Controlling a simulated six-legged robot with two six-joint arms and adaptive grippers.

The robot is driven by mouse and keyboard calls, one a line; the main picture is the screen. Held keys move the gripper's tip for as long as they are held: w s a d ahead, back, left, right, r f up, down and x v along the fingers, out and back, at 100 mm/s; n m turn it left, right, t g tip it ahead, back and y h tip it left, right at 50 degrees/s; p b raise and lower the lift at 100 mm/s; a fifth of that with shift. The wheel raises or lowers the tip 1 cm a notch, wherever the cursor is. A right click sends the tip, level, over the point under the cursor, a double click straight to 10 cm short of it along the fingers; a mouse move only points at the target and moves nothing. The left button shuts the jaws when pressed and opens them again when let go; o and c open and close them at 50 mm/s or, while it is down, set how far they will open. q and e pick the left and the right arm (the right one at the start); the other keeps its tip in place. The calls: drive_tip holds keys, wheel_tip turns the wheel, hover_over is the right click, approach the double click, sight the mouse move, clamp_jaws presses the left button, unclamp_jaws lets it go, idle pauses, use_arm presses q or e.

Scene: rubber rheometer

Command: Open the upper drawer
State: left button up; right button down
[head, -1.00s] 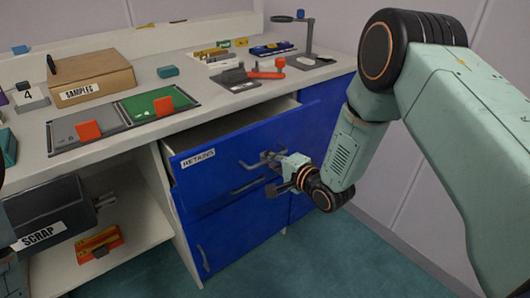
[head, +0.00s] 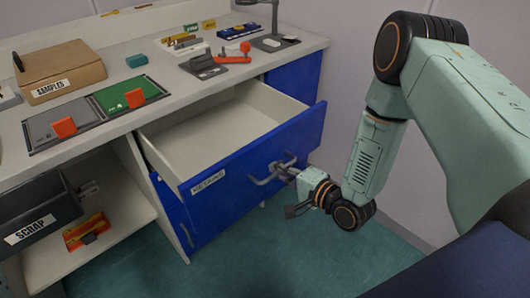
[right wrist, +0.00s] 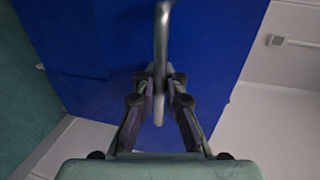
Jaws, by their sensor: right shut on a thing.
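The upper drawer (head: 235,165) is blue-fronted, carries a label reading RETAINS, and is pulled well out from under the counter. Its pale inside is visible and looks empty. My right gripper (head: 285,168) is shut on the drawer's grey bar handle (head: 262,180). In the right wrist view the handle (right wrist: 161,50) runs between the two fingers of the gripper (right wrist: 160,85). My left gripper is not in view.
The counter holds a SAMPLES box (head: 62,72), grey and green mats and a stand (head: 274,30). Floor in front of the drawer is clear.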

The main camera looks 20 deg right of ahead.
drive_tip(key=shift+p+v, duration=0.35)
drive_tip(key=shift+v, duration=1.1)
drive_tip(key=shift+f, duration=0.15)
drive_tip(key=c, duration=1.4)
unclamp_jaws()
drive_tip(key=shift+f, duration=0.1)
drive_tip(key=shift+c, duration=0.2)
drive_tip(key=shift+s+d, duration=0.1)
drive_tip(key=shift+s, duration=0.05)
drive_tip(key=v, duration=1.1)
drive_tip(key=shift+s, duration=0.4)
drive_tip(key=shift+d, duration=0.1)
